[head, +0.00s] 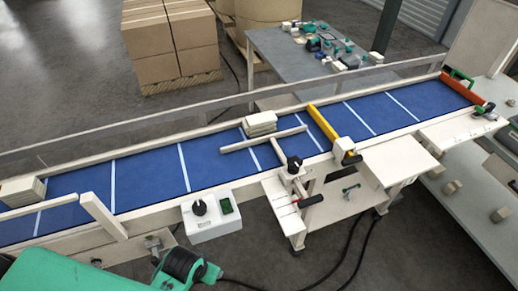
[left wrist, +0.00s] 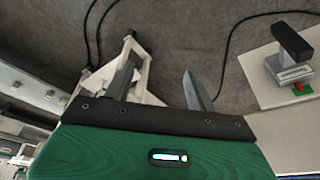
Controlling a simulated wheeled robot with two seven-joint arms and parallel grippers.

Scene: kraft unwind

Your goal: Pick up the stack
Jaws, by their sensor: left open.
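One stack (head: 260,123) of several flat pale pieces sits on the blue conveyor belt, against the far rail near the middle in the head view. No stack shows in the left wrist view. My right gripper is in neither view.
The blue belt (head: 150,178) has pale guide bars (head: 263,139) and a yellow crossbar (head: 331,131) over it. A white control box (head: 211,214) with a dark knob stands at the near rail; it also shows in the left wrist view (left wrist: 262,85). Cartons (head: 170,45) stand behind.

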